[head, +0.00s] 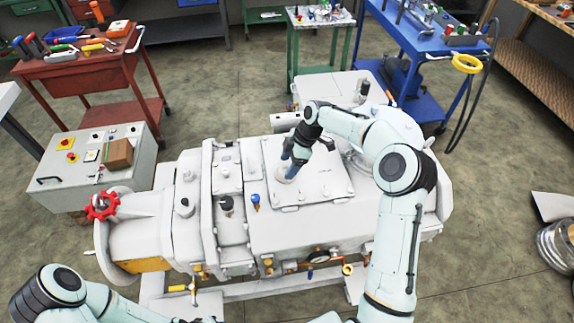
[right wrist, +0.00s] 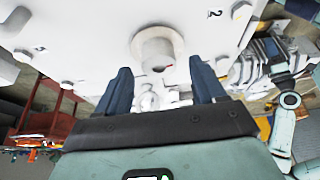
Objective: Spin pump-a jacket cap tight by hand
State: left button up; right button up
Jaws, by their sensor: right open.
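The pale pump body (head: 320,225) fills the middle of the head view. A flat bolted plate (head: 325,180) lies on its top. A round pale cap (right wrist: 157,48) with a wide flange stands out from a white surface in the right wrist view. In the head view the cap (head: 287,174) is mostly hidden by my right gripper (head: 289,169). My right gripper also shows in the wrist view (right wrist: 161,66), open, its two dark blue fingers apart and pointing at the cap. I cannot tell whether they touch it. My left arm enters at lower left; its gripper is out of view.
Blue-topped (head: 255,201) and dark (head: 227,204) fittings stand left of the plate. A red handwheel (head: 103,206) is at the pump's left end. A grey control box (head: 95,165) sits beside it. Red (head: 85,75) and blue (head: 425,45) tool carts stand behind.

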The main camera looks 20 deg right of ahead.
jog(key=shift+w+a+f, duration=0.15)
jog(key=shift+a+f, duration=0.15)
jog(key=shift+f, duration=0.3)
